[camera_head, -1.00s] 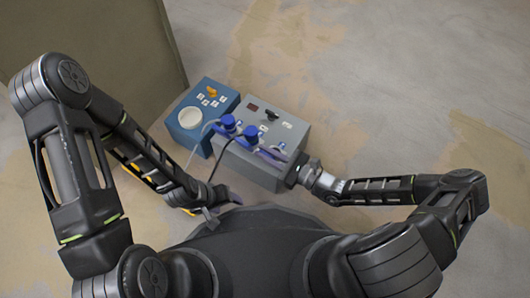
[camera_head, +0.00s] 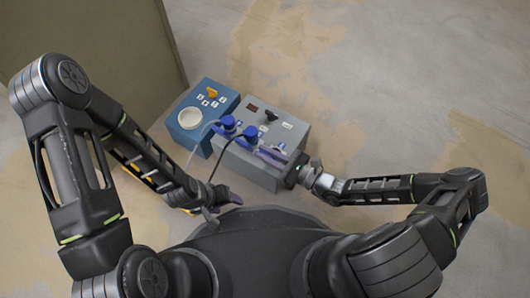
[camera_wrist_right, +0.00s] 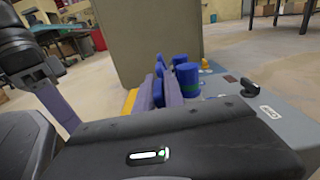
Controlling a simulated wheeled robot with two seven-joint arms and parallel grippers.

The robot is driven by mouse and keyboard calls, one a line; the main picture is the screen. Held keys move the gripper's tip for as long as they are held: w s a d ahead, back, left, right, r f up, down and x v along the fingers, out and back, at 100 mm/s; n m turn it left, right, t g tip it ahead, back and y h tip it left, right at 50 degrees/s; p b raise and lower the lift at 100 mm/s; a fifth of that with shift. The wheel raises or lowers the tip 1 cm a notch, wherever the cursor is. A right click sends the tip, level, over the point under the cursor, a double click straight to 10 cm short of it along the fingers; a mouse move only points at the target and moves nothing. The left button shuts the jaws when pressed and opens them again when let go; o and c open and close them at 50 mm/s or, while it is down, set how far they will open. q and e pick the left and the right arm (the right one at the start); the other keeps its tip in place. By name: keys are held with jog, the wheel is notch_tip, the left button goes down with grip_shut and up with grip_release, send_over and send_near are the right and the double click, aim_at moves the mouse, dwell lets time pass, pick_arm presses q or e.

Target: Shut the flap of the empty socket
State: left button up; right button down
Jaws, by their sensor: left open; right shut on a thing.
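The grey socket box (camera_head: 290,140) stands in the middle of the head view. Two blue plugs, one (camera_head: 228,122) at the left and one (camera_head: 250,132) beside it, sit in its sockets with cables running from them. The empty socket is at the box's right end, mostly hidden by my right gripper (camera_head: 270,153). That gripper is shut, its purple fingers lying over the socket, on what appears to be the blue flap (camera_wrist_right: 158,68); the contact is hidden. The nearer blue plug (camera_wrist_right: 187,78) stands just beyond the fingers. My left gripper (camera_head: 232,199) is open and empty, below the box.
A blue box (camera_head: 190,140) with a round white part and an orange knob (camera_head: 211,92) adjoins the grey box on the left. A dark knob (camera_head: 271,115) is on the grey top. A large olive block (camera_head: 90,45) stands at upper left. Floor at right is clear.

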jog(key=shift+m, duration=0.3)
jog(key=shift+w+d+r+m+p, duration=0.1)
jog(key=shift+w+d+m+p, duration=0.2)
jog(key=shift+m, duration=0.25)
jog(key=shift+w+d+r+m+p, duration=0.15)
jog(key=shift+w+m, duration=0.15)
jog(key=shift+m, duration=0.25)
jog(key=shift+w+d+f+m, duration=0.15)
jog(key=shift+w+d+m, duration=0.3)
jog(key=shift+m, duration=0.5)
jog(key=shift+w+d+f+m, duration=0.15)
jog(key=shift+w+d+m, duration=0.15)
jog(key=shift+w+m, duration=0.45)
jog(key=shift+s+m, duration=0.2)
jog(key=shift+m, duration=0.1)
jog(key=c, duration=1.5)
grip_release()
jog(key=shift+d, duration=0.1)
